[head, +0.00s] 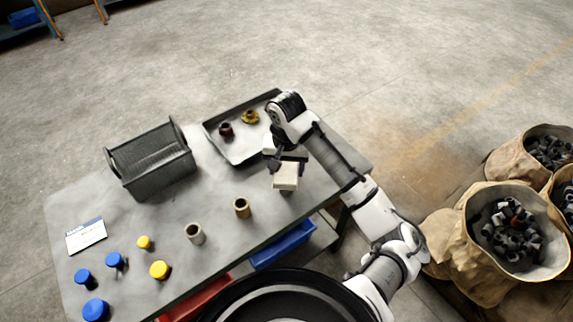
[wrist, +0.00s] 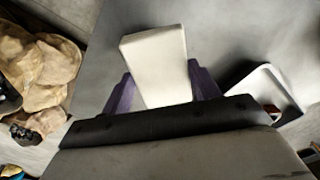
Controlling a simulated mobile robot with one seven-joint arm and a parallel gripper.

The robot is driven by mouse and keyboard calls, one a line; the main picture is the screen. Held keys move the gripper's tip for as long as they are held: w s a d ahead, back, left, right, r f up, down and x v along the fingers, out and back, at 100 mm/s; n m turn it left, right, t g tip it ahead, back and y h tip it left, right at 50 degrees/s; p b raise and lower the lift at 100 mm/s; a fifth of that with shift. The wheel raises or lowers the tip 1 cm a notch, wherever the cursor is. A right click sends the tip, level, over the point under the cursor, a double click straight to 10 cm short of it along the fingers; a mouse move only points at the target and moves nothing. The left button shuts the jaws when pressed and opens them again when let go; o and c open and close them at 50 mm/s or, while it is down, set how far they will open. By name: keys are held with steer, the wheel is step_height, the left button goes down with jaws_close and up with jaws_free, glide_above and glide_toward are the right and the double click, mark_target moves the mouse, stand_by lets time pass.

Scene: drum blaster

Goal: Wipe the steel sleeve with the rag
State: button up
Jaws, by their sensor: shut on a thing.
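My gripper (head: 287,163) is shut on a pale cream, block-like rag (head: 286,178), held at the right part of the table. In the wrist view the rag (wrist: 155,60) sits between my two purple fingers. A greyish, open-topped cylinder, seemingly the steel sleeve (head: 194,234), stands upright near the table's front edge, to the left of my gripper and apart from the rag. A brass-coloured sleeve (head: 242,208) stands between them. The steel sleeve is not visible in the wrist view.
A grey tray (head: 213,131) holds a dark red part (head: 226,130) and a yellow part (head: 250,117) behind my gripper. A dark mesh bin (head: 152,161) stands at the back left. Blue caps (head: 96,309), yellow caps (head: 159,269) and a white card (head: 86,235) occupy the left end.

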mark_target(285, 182)
steer(key=shift+s+a+p, duration=0.15)
steer(key=shift+s+p, duration=0.4)
steer(key=shift+s, duration=1.35)
steer(key=shift+w+d+p, duration=0.2)
steer(key=shift+w+p, duration=0.35)
steer(key=shift+w, duration=1.65)
steer(key=shift+s, duration=0.1)
steer(key=shift+s+a+p, duration=0.2)
steer(key=shift+s+p, duration=0.6)
steer(key=shift+s, duration=1.3)
